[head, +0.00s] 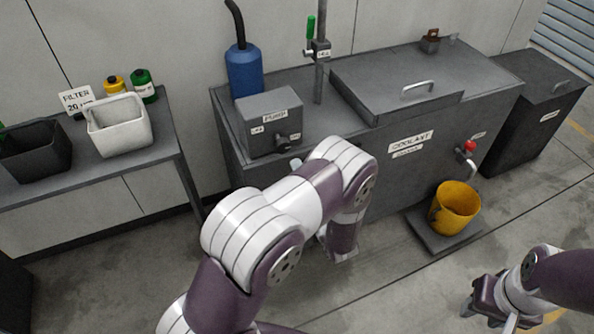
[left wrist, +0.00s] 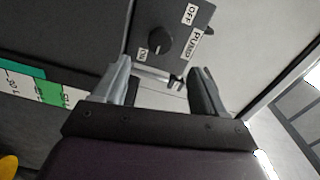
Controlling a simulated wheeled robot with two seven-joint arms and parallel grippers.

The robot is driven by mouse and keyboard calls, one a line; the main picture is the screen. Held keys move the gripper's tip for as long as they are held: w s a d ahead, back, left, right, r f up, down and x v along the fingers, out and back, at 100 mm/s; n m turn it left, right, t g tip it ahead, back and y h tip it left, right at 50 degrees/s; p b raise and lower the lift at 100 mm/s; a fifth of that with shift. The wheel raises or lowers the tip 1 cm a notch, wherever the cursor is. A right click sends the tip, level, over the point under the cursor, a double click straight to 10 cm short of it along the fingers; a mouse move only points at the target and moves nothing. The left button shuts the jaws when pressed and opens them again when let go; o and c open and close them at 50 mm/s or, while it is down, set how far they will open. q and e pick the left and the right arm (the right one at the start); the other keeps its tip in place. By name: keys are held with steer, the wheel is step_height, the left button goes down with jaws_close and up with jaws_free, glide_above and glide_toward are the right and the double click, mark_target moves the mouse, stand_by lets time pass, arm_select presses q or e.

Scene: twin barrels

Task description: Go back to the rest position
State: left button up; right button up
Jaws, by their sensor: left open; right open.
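My left arm reaches up through the middle of the head view toward the pump box (head: 269,122). Its gripper is mostly hidden there behind the arm. In the left wrist view my left gripper (left wrist: 159,70) is open, with nothing between its fingers. Beyond the fingertips is the black pump knob (left wrist: 161,39), between ON and OFF labels; the fingers look apart from it. The knob also shows on the box front in the head view (head: 283,142). My right gripper (head: 488,317) is open and empty over the floor at lower right.
A coolant tank (head: 390,179) with a lid (head: 400,82) stands behind my arms. A yellow bucket (head: 455,207) stands on a low platform (head: 425,233) under the red-handled tap (head: 469,147). A shelf at left holds a white bin (head: 120,128) and a black bin (head: 36,152).

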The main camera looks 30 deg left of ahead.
stand_by(0.3)
arm_select(q)
steer(key=d+f+n+g+h, duration=0.25)
steer(key=d+f+h, duration=0.3)
steer(key=f, duration=0.35)
steer(key=s+d+r+n+g+h+p, duration=0.35)
steer(key=s+d+r+g+h, duration=0.2)
steer(key=s+d+h, duration=0.2)
steer(key=s+a+r+p, duration=0.2)
steer(key=s+r, duration=0.2)
steer(key=r, duration=0.3)
steer(key=s+a+r+g+p, duration=0.1)
steer(key=s+r+p, duration=0.2)
steer(key=r, duration=0.4)
steer(key=s+a+r+g+p, duration=0.1)
steer(key=s+r, duration=0.3)
steer(key=r, duration=0.4)
steer(key=shift+s+a+p, duration=0.3)
steer(key=shift+a+p, duration=0.4)
steer(key=shift+a, duration=0.15)
